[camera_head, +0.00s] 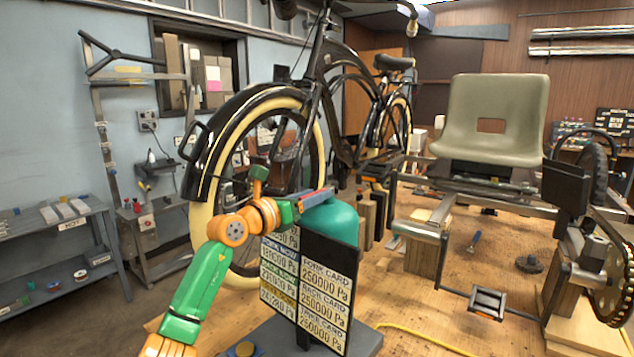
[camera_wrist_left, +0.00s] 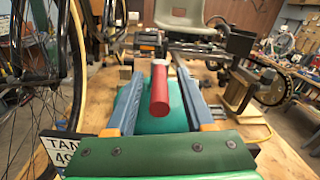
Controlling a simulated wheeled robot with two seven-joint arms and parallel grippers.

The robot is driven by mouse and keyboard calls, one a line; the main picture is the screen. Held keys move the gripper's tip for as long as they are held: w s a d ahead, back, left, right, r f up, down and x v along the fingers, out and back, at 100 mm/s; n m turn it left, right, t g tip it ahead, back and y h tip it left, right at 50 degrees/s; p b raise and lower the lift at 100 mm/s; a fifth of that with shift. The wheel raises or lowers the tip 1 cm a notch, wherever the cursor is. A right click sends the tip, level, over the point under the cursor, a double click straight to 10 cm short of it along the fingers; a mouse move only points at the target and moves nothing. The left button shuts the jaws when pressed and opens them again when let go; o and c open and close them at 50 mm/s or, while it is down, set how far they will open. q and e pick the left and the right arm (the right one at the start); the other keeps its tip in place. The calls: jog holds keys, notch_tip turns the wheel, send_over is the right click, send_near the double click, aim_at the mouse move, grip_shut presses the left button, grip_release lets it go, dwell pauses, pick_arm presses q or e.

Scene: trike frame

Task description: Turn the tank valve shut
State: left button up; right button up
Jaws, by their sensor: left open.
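The teal tank (camera_head: 333,220) stands upright behind black boards of pressure cards, and its rounded top shows. My left gripper (camera_head: 318,197) reaches over the tank top from the left. In the left wrist view the gripper (camera_wrist_left: 161,108) is open, with a blue-grey finger on each side of a red cylindrical valve handle (camera_wrist_left: 159,92). The handle lies between the fingers with a visible gap on both sides. Green tank surface (camera_wrist_left: 170,120) shows below it. My right gripper is not in view.
The pressure card board (camera_head: 325,285) stands close in front of the tank. A black bicycle with cream tyres (camera_head: 225,130) is behind my arm. The trike frame with its grey-green seat (camera_head: 490,120) is to the right. A yellow hose (camera_head: 425,340) lies on the wooden bench.

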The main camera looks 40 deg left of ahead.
pick_arm(q)
jog(key=shift+w+f, duration=0.15)
jog(key=shift+w, duration=0.1)
jog(key=shift+s, duration=0.15)
grip_shut()
dwell(1.1)
